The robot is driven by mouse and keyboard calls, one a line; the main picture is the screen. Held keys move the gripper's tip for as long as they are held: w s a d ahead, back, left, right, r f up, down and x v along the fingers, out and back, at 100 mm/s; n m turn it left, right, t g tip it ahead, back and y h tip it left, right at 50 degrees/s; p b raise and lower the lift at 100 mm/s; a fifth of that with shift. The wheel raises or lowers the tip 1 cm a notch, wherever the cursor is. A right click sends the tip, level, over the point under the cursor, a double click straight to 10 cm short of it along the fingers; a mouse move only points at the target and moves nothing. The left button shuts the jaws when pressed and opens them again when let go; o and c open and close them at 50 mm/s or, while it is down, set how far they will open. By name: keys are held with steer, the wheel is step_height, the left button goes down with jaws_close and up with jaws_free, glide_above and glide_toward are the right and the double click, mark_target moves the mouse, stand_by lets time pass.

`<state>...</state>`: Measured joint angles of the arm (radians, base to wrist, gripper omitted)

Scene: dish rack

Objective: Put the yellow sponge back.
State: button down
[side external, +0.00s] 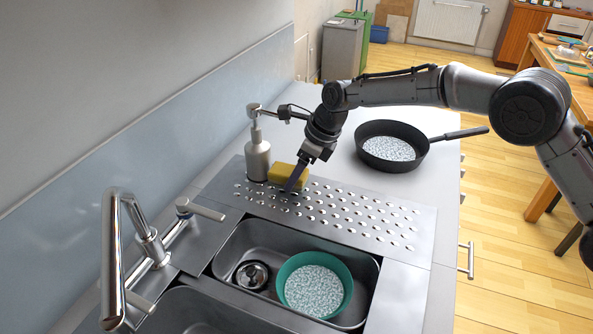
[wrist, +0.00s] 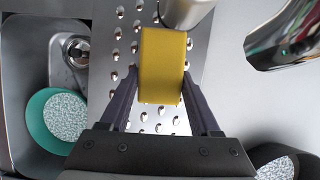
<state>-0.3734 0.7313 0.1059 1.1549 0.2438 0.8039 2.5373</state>
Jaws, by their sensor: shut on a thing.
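The yellow sponge (side external: 282,173) is a small block at the back left of the perforated steel drainboard (side external: 370,215), right beside the soap dispenser. In the wrist view the sponge (wrist: 161,66) lies lengthwise with its near end between my two fingers. My gripper (side external: 292,185) points down at the sponge from the right, low over the board. In the wrist view my gripper (wrist: 160,88) is shut on the sponge, a finger on each side. I cannot tell whether the sponge rests on the board or is slightly above it.
A metal soap dispenser (side external: 257,155) stands close against the sponge's left. A black pan (side external: 400,148) sits on the counter behind the board. A green bowl (side external: 318,258) is in the sink basin (side external: 240,238). A tall faucet (side external: 112,255) rises at the front left. The board's right part is clear.

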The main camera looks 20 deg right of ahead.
steer(key=shift+f, duration=0.5)
steer(key=shift+f, duration=0.3)
steer(key=shift+c, duration=0.2)
jaws_free()
steer(key=v, duration=1.4)
jaws_close()
stand_by(0.6)
stand_by(1.0)
